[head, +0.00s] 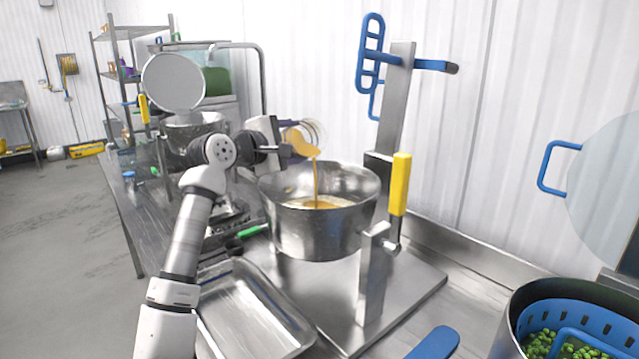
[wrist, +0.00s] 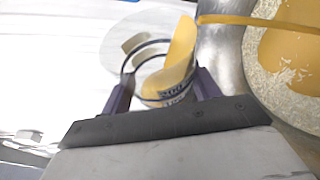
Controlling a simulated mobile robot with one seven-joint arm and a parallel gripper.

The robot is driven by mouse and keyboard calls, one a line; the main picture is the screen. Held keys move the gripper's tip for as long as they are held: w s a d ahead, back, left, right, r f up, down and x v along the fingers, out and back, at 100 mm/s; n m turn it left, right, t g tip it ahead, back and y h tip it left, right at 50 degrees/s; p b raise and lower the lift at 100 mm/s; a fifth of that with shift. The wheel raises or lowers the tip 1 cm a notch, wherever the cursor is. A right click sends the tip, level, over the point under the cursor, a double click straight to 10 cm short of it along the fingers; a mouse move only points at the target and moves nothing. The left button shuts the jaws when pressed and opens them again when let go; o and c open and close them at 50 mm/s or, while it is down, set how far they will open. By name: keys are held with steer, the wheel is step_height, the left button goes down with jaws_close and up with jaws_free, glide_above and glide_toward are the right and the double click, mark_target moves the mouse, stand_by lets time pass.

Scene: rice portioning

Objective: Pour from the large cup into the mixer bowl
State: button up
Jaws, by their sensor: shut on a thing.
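The large cup (head: 316,131) is clear with orange-yellow liquid inside. My gripper (head: 285,142) is shut on it and holds it tilted above the left rim of the mixer bowl. A thin stream of the liquid (head: 316,180) falls from the cup into the bowl. The metal mixer bowl (head: 318,232) sits on its stand and has a pool of the same liquid inside. In the wrist view, the cup (wrist: 178,95) lies between the two purple fingers of my gripper (wrist: 162,90). The bowl (wrist: 225,60) is at the right there, with pale grains around the liquid.
The mixer stand (head: 398,110) with a yellow handle (head: 400,184) rises at the bowl's right. An empty metal tray (head: 250,310) lies in front. A pot of peas (head: 560,310) stands at the lower right. Another metal pot (head: 185,135) is behind my arm.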

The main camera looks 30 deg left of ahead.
mark_target(291, 138)
steer(key=shift+f+b, duration=0.1)
steer(key=shift+b, duration=0.2)
steer(key=shift+s+d+r+m+t+b, duration=0.15)
steer(key=shift+s+d+r+m+b, duration=0.1)
steer(key=shift+d+m+b, duration=0.3)
steer(key=shift+s+d+r+m+t+b, duration=0.2)
steer(key=shift+m+b, duration=0.15)
steer(key=shift+b, duration=0.4)
steer(key=shift+s+d+r+m+t+b, duration=0.1)
steer(key=shift+d+r+m+t+b, duration=0.15)
steer(key=shift+m+b, duration=0.35)
steer(key=shift+s+d+r+m+t+b, duration=0.1)
steer(key=shift+r+m+t+b, duration=0.1)
steer(key=shift+r+m+b, duration=0.3)
stand_by(1.0)
